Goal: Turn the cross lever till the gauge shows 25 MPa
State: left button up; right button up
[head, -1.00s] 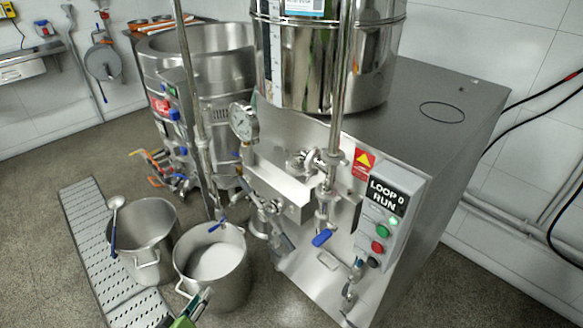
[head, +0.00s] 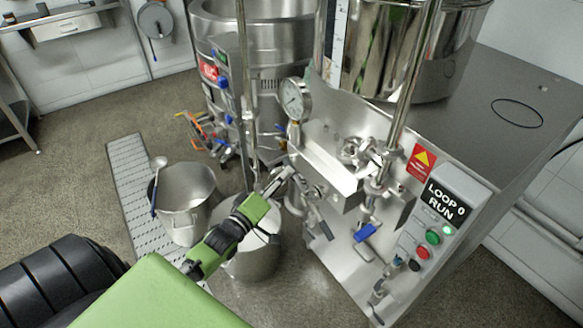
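The pressure gauge (head: 295,98) has a white round dial and stands at the left end of the mill's steel block. Its reading is too small to make out. The cross lever (head: 362,152) is a silver hand piece at the front of the block, right of the gauge. My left gripper (head: 285,178), on a green and black arm, is above the right-hand pot, below the gauge and left of the cross lever, apart from the lever. Its grey fingers are too small to tell whether they are open. My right gripper is out of view.
A blue-handled valve (head: 366,233) and a control box (head: 432,225) reading "LOOP 0 RUN" are at right. A vertical steel pipe (head: 410,85) rises near the lever.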

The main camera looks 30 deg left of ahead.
pick_arm(q)
jog(key=shift+w, duration=2.5)
grip_shut()
